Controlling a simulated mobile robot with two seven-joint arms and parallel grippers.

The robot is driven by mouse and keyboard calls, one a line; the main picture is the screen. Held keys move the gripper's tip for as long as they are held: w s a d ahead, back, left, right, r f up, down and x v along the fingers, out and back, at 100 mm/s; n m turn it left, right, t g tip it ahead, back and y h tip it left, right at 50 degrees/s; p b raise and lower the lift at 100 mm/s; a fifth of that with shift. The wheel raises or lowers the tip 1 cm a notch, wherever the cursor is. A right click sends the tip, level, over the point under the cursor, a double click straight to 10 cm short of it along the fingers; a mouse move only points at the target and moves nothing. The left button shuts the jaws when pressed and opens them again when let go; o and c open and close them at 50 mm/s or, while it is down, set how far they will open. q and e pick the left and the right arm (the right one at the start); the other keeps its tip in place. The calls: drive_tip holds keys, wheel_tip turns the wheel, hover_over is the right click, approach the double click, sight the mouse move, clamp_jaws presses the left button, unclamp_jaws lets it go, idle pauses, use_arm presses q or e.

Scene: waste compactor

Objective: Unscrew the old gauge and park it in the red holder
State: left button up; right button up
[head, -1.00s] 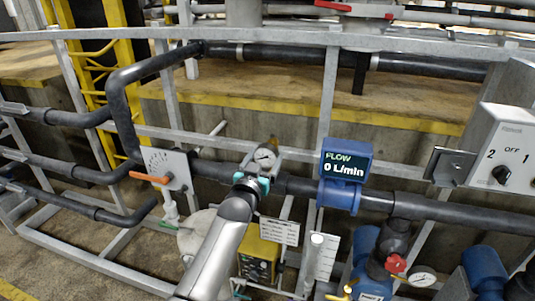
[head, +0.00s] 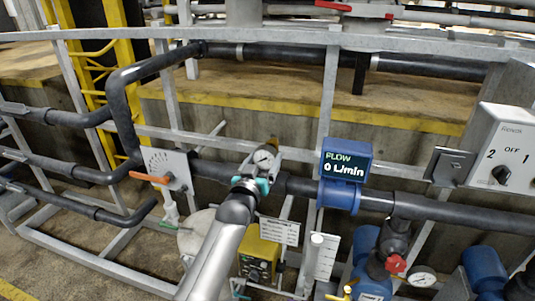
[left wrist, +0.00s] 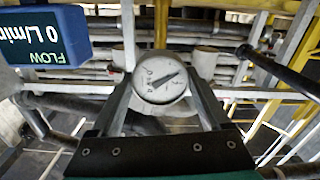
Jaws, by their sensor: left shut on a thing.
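The old gauge (head: 265,157) is a small round dial with a white face, at the dark horizontal pipe left of the flow meter. My left gripper (head: 262,167) reaches up to it from below and is shut on it. In the left wrist view the gauge (left wrist: 160,82) sits between the two fingers (left wrist: 161,103), its dial facing the camera and its numerals turned. The gauge's thread is hidden, so I cannot tell whether it is still screwed in. I cannot make out a red holder. My right gripper is not in view.
A blue flow meter (head: 346,165) reading 0 L/min sits on the pipe to the right. A valve plate with an orange handle (head: 150,178) is to the left. Another gauge (head: 422,276) and a red knob (head: 396,263) are at lower right. Grey rails surround the pipes.

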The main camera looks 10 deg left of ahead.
use_arm(q)
drive_tip(key=shift+s, duration=0.1)
drive_tip(key=shift+s+a, duration=0.1)
drive_tip(key=shift+s, duration=2.25)
